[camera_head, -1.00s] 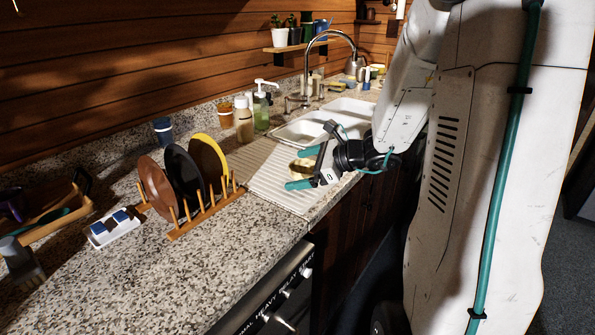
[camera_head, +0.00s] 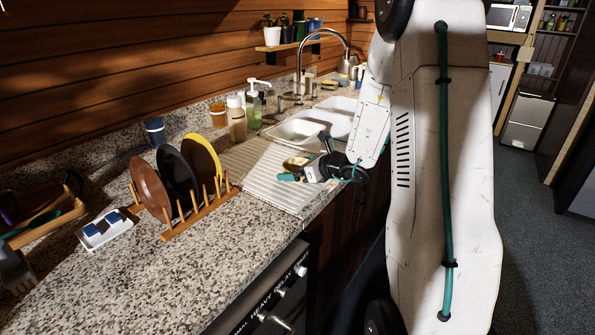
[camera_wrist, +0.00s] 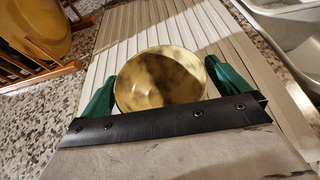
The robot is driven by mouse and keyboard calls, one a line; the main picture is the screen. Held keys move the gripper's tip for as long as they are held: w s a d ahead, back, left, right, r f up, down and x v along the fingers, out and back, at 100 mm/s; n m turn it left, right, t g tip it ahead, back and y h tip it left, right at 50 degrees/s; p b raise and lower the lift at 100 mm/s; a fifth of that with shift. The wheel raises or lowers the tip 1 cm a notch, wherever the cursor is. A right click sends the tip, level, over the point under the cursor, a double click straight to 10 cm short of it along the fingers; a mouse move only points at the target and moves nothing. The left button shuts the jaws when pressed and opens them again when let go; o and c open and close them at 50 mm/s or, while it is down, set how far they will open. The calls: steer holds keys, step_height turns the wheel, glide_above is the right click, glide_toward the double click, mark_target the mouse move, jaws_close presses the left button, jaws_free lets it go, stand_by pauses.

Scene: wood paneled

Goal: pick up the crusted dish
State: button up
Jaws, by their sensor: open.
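The crusted dish (camera_wrist: 160,78) is a round, yellowish bowl with brown stains inside. In the wrist view it lies between the two green fingers of my gripper (camera_wrist: 160,90), which are open on its left and right. I cannot tell whether either finger touches it. The near part of the dish is hidden behind the gripper's dark bar. In the head view the dish (camera_head: 296,163) is on the ribbed drainboard beside the sink, partly hidden by my gripper (camera_head: 297,172).
The white drainboard (camera_head: 265,187) adjoins the double sink (camera_head: 295,131). A wooden rack (camera_head: 205,217) with several upright plates stands to the left. A soap bottle (camera_head: 254,108) and other containers stand by the wall.

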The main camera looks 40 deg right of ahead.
mark_target(298, 164)
steer(key=c, duration=0.9)
steer(key=shift+r, duration=0.1)
steer(key=shift+r, duration=0.55)
step_height(298, 164, up, 2)
steer(key=shift+r, duration=0.15)
steer(key=s+d, duration=0.3)
steer(key=s, duration=0.1)
steer(key=s+d+r, duration=0.1)
steer(key=s+d, duration=0.6)
steer(key=s, duration=0.1)
steer(key=shift+d+r, duration=0.25)
steer(key=shift+d, duration=0.05)
steer(key=o, duration=0.5)
steer(key=c, duration=0.5)
